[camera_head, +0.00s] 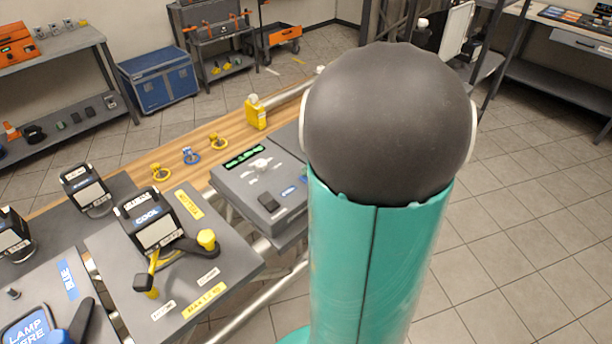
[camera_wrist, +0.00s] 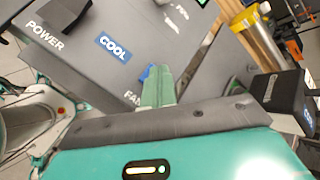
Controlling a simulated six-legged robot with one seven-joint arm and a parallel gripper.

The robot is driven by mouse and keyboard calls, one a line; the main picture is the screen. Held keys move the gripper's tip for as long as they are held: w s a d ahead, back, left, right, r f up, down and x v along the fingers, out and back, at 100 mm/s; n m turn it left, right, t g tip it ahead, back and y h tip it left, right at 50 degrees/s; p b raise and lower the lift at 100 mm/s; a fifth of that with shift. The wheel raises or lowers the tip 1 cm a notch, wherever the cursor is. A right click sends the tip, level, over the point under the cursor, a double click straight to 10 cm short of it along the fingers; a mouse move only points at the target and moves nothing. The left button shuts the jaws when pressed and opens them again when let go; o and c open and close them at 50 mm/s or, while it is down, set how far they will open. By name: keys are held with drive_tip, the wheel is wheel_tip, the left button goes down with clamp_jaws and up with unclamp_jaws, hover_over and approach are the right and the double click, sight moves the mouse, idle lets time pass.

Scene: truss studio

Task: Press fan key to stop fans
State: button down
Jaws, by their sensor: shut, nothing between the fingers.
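The grey control console (camera_head: 235,178) stands on the bench left of my arm in the head view, with a green display, a knob, a black switch and a blue label. In the wrist view the console (camera_wrist: 165,48) carries the words POWER and COOL, and a partly covered label starting "FAN" (camera_wrist: 132,99). My gripper (camera_wrist: 160,84) is shut and empty, its green fingers over the console beside that label. A small blue part (camera_wrist: 147,74), possibly the fan key, shows at the left of the fingertips. Whether they touch is unclear. My arm hides the gripper in the head view.
Tiled floor at the right is clear.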

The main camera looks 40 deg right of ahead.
idle(0.3)
drive_tip(key=shift+r, duration=0.5)
drive_tip(key=shift+r, duration=2.95)
drive_tip(key=s+a+r+n+g, duration=0.1)
drive_tip(key=s+a+n, duration=0.2)
drive_tip(key=a+n, duration=0.5)
drive_tip(key=s+a+r+n+g+h, duration=0.1)
drive_tip(key=s+a+r+n, duration=0.1)
drive_tip(key=a+n, duration=0.6)
drive_tip(key=s+a+r+n+g, duration=0.1)
drive_tip(key=s+a+n, duration=0.3)
drive_tip(key=a+n, duration=0.3)
drive_tip(key=a, duration=0.4)
drive_tip(key=shift+r+n+h, duration=0.35)
drive_tip(key=shift+n+h, duration=0.05)
